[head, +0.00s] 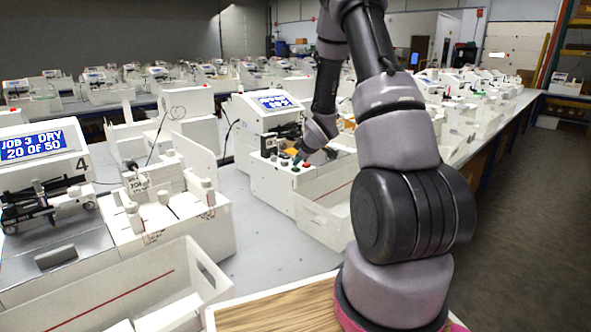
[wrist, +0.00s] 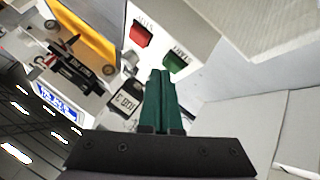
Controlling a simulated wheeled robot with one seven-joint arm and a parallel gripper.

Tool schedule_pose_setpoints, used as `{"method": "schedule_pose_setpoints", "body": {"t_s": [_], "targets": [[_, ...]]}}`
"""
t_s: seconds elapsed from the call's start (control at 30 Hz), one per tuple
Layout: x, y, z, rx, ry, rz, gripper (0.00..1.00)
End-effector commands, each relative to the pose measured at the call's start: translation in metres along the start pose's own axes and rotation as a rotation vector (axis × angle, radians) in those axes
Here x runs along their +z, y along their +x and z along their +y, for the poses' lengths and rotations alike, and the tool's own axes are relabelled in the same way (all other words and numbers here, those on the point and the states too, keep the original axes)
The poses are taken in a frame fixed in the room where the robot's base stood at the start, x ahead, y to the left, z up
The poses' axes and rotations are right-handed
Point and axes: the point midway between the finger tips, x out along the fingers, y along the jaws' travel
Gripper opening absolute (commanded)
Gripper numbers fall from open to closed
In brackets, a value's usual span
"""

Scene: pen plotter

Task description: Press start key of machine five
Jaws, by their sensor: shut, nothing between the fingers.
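Machine five appears to be the white plotter (head: 262,118) with a blue lit display, just beyond the machine marked 4; its own number is not readable. Its green start key (wrist: 174,62) sits on the white panel in the wrist view, with small lettering beside it. A red key (wrist: 140,34) is to its left on the same panel. My gripper (wrist: 160,73) has green fingers, shut together and empty. In the wrist view the fingertips appear just below and left of the green key. Whether they touch it cannot be told. In the head view my gripper (head: 298,158) is over the machine's front panel.
The machine marked 4 (head: 42,150) stands at the left, its display reading "JOB 3 DRY 20 OF 50". A white open bin (head: 325,212) adjoins the machine at my gripper.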

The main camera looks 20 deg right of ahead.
Motion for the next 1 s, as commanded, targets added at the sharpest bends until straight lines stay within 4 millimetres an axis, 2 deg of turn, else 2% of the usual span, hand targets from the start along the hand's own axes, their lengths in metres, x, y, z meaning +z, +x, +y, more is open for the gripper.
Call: {"method": "schedule_pose_setpoints", "body": {"t_s": [1.0], "targets": [[0.0041,0.0058,-0.0043,0.000,-0.001,0.001,0.00]]}}
